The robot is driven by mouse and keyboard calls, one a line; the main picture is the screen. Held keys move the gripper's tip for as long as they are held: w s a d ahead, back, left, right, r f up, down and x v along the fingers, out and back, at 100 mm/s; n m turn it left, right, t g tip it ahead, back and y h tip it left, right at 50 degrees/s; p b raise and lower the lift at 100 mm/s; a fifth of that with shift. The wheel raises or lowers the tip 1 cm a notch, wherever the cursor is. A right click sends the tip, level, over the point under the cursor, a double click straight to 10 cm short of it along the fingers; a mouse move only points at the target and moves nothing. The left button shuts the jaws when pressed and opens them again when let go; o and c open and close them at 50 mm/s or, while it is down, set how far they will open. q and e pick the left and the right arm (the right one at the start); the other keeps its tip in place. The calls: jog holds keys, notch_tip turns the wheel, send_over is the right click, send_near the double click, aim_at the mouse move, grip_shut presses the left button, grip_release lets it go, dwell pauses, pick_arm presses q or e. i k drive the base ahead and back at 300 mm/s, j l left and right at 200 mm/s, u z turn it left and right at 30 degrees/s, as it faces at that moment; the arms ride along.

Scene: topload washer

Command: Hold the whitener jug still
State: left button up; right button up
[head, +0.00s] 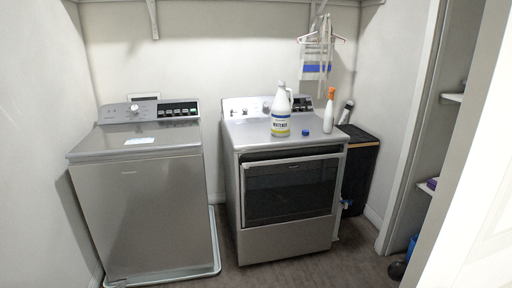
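The whitener jug (281,112) is a white jug with a yellow and dark label. It stands upright on top of the dryer (240,133), near the middle of its front edge. A small blue cap (305,132) lies on the dryer top just right of the jug. The jug's mouth is too small to tell whether it is open. Neither of my grippers shows in the head view, and nothing touches the jug.
A white spray bottle with an orange head (329,110) stands right of the jug. The topload washer (135,145), lid shut, stands left across a floor gap. A dark bin (359,165) stands right of the dryer. Hangers (319,42) hang on the back wall.

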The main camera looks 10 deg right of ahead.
aim_at(281, 110)
jog(key=i+j+z, duration=0.25)
jog(key=i+z, duration=0.15)
jog(key=i+j+z, duration=0.35)
jog(key=i+j+u, duration=0.2)
jog(key=i, duration=0.3)
jog(key=i+j+u, duration=0.1)
jog(key=i+u, duration=0.15)
jog(key=i, duration=0.25)
jog(key=i+l+u, duration=0.2)
jog(key=l, duration=0.15)
jog(key=i+l+u, duration=0.1)
jog(key=l+u, duration=0.15)
jog(key=l, duration=0.15)
jog(key=i+l+u, duration=0.2)
jog(key=l, duration=0.2)
jog(key=l+u, duration=0.2)
jog(key=l, duration=0.5)
jog(key=k+l+u, duration=0.15)
jog(key=i+l, duration=0.05)
jog(key=l, duration=0.1)
